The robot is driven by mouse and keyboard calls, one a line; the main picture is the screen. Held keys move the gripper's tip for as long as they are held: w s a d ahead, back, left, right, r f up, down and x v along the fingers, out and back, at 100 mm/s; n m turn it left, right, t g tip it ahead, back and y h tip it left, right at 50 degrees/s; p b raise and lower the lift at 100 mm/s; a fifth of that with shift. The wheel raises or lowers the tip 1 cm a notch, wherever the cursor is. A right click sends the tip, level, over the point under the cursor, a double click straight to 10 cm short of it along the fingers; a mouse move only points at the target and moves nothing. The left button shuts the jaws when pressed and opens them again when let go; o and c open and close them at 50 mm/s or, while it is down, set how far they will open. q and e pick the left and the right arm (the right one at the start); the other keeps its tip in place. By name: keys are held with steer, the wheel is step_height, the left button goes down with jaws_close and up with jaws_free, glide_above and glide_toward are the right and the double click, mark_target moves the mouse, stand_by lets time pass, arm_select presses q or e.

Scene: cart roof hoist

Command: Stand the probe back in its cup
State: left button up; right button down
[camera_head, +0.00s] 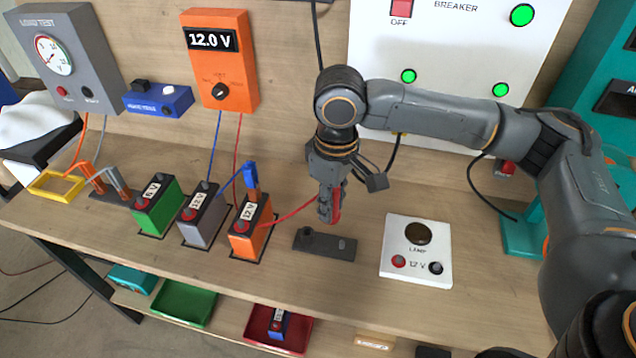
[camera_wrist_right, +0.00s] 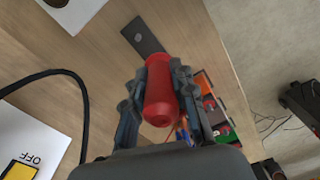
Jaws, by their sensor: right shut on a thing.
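The red probe (camera_head: 337,205) is held by my right gripper (camera_head: 329,214) above the bench, in front of the orange meter. In the right wrist view the red probe (camera_wrist_right: 160,92) lies between the two fingers of my right gripper (camera_wrist_right: 158,85). A red lead runs toward it from the left. Its tip is hard to make out. The dark probe holder (camera_head: 335,246) lies flat just below, with a small round cup (camera_head: 307,233) at its left end. The holder also shows in the right wrist view (camera_wrist_right: 143,36). The probe is apart from the cup. My left gripper is not in view.
The orange meter (camera_head: 222,65) reads 12.0 V. A blue probe (camera_head: 250,176) stands at the orange battery (camera_head: 248,238), left of the holder. Grey (camera_head: 202,220) and green (camera_head: 155,210) batteries stand farther left. The white lamp box (camera_head: 416,265) is close right of the holder.

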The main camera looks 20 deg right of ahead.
arm_select(q)
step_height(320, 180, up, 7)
steer(key=p, duration=0.6)
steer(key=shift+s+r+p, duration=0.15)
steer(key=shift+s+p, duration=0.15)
arm_select(e)
steer(key=w+a+f+n, duration=0.1)
steer(key=w+f+n, duration=0.1)
steer(key=n, duration=1)
steer(key=w+a+f+n, duration=0.1)
steer(key=w+n, duration=0.4)
steer(key=n, duration=0.7)
steer(key=shift+a+f+n, duration=0.4)
steer(key=shift+f, duration=0.2)
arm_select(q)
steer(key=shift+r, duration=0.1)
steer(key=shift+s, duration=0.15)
arm_select(e)
steer(key=shift+f, duration=2.3)
